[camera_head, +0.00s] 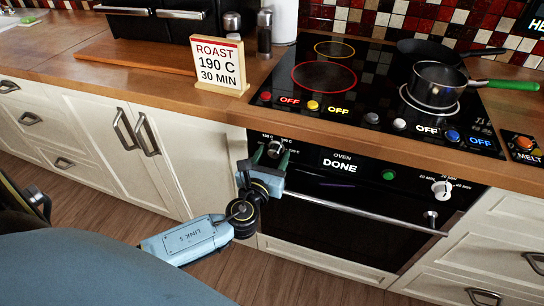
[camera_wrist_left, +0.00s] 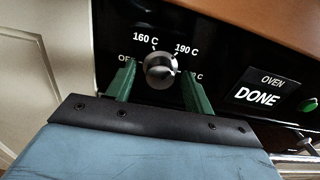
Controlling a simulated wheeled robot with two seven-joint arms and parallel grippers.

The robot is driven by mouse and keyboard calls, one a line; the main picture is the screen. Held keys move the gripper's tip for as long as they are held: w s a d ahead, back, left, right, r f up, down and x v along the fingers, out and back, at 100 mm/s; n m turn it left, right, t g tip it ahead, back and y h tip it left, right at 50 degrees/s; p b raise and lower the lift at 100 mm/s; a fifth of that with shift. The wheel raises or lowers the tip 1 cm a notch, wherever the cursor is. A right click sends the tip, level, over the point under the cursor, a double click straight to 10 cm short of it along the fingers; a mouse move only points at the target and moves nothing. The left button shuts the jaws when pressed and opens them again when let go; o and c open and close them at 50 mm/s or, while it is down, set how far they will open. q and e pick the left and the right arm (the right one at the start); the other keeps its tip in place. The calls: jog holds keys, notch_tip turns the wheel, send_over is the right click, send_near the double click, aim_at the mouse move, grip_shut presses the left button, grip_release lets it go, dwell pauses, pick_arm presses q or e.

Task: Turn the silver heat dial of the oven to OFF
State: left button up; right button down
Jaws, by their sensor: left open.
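The silver heat dial (camera_wrist_left: 160,71) is on the black oven panel, with OFF printed at its left, 160 C and 190 C above it and a partly hidden C mark at its right. I cannot clearly tell which mark it points to. My left gripper (camera_wrist_left: 159,76) is open, its green fingers on either side of the dial; whether they touch it is unclear. In the head view the left gripper (camera_head: 269,158) is at the panel's left end, partly covering the dial (camera_head: 274,148). The oven display (camera_head: 339,163) reads DONE. My right gripper is not in view.
A long oven door handle (camera_head: 365,213) sticks out below the panel. A green button (camera_head: 389,174) and a white timer dial (camera_head: 441,188) are farther right. The wooden counter edge (camera_head: 340,131) overhangs above. A sign (camera_head: 219,65) reads ROAST 190 C 30 MIN. A saucepan (camera_head: 437,85) stands on the hob.

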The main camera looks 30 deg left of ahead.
pick_arm(q)
jog(key=c, duration=1)
jog(key=shift+o, duration=0.2)
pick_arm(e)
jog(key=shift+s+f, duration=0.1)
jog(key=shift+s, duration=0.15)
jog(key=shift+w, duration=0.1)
